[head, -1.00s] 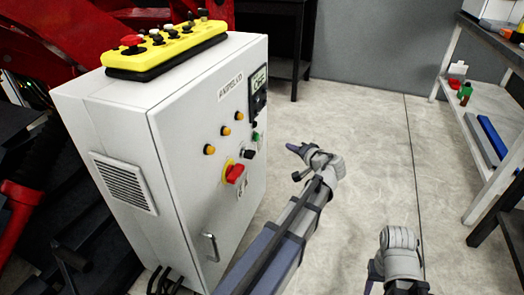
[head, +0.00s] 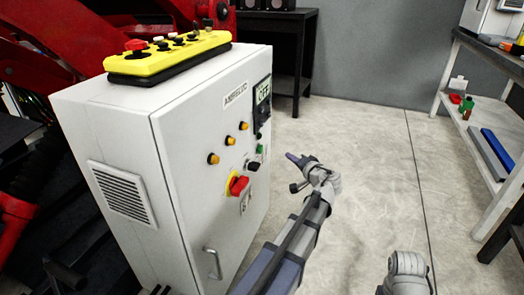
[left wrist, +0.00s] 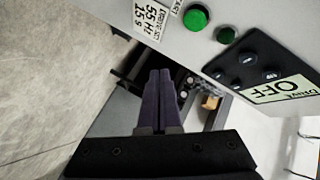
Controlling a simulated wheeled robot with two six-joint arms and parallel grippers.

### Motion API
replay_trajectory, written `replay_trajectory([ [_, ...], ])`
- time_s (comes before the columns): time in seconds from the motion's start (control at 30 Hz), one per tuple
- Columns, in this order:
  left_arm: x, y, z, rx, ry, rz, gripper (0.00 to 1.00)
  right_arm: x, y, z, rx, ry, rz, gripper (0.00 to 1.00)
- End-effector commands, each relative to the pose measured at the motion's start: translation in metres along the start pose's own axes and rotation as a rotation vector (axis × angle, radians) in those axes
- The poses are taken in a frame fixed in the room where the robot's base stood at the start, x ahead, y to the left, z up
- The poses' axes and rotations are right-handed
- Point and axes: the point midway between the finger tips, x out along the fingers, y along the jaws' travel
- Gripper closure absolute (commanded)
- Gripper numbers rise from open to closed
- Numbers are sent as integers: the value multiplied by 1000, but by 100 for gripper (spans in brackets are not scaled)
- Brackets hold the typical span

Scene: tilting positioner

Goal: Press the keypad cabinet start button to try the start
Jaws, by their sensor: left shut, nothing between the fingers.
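The white keypad cabinet (head: 195,150) stands at left centre in the head view. Its keypad panel (head: 262,105) shows at the door's upper right edge. In the left wrist view the keypad (left wrist: 245,65) has dark keys and a display (left wrist: 283,89) reading OFF. A large green button (left wrist: 196,17), beside a partly cut-off label ending in "ART", sits near the top edge. A smaller green round piece (left wrist: 227,35) is beside it. My left gripper (head: 290,156) is shut and empty, right of the door and apart from it; its dark fingers show in the left wrist view (left wrist: 158,75).
On the door are amber round fittings (head: 229,141), a red switch on yellow (head: 239,186) and a handle (head: 212,262). A yellow control box (head: 170,57) lies on top. A shelf unit (head: 465,120) stands far right. The floor (head: 350,140) between is open.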

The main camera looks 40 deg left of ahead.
Motion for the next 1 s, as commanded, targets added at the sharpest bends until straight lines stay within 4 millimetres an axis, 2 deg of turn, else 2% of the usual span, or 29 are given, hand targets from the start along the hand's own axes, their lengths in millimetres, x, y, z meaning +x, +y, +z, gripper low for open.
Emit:
replay_trajectory([
  [0.2, 22, -17, 17, -1, -3, -2, 100, 0, 0, 0, 0, 0, 0, 50],
  [0.5, 44, -32, 33, -1, -2, -1, 100, 0, 0, 0, 0, 0, 0, 50],
  [1.0, 51, -37, 38, -1, 0, 0, 100, 0, 0, 0, 0, 0, 0, 50],
])
